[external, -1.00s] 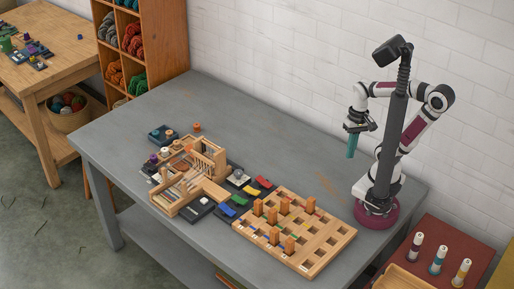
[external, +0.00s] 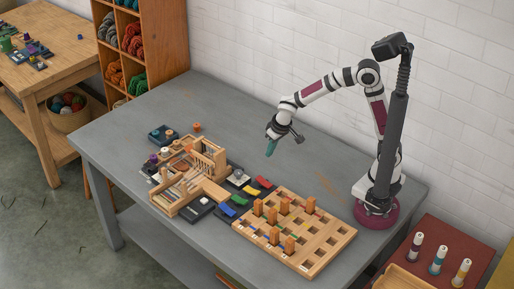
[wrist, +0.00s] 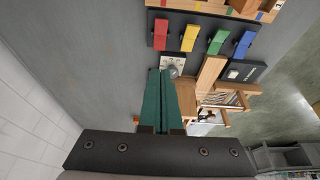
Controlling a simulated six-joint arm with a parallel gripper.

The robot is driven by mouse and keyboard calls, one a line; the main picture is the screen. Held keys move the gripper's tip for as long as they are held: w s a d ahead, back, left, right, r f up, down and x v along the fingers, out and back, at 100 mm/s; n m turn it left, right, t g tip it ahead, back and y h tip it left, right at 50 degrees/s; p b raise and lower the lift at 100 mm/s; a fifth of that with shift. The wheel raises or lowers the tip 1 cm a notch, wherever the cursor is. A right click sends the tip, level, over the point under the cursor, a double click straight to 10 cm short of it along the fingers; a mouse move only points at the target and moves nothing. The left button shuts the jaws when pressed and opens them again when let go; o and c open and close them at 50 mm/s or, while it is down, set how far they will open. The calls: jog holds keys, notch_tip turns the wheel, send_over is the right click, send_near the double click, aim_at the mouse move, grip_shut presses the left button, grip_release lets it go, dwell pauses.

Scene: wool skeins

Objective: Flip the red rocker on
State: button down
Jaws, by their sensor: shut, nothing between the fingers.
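The red rocker (wrist: 161,34) is at the left end of a row of coloured rockers on a dark panel in the wrist view. In the external view the red rocker (external: 264,182) is at the far end of that row. My gripper (external: 270,150) is above the table, up and beyond the rockers, touching nothing. In the wrist view my gripper's green fingers (wrist: 162,72) are together and empty, pointing toward a grey knob plate below the red rocker. Whether the red rocker is on or off is too small to tell.
Yellow (wrist: 190,38), green (wrist: 217,41) and blue (wrist: 244,44) rockers sit beside the red one. A grey knob plate (wrist: 173,66) is close to the panel. A wooden pegboard (external: 330,235) and a wooden loom (external: 170,207) flank the rockers. The table's back is clear.

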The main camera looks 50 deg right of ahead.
aim_at(259, 178)
jog(key=x, duration=1.4)
jog(key=shift+w+f, duration=0.2)
jog(key=shift+f, duration=0.15)
jog(key=shift+s+r, duration=0.25)
jog(key=shift+s, duration=0.55)
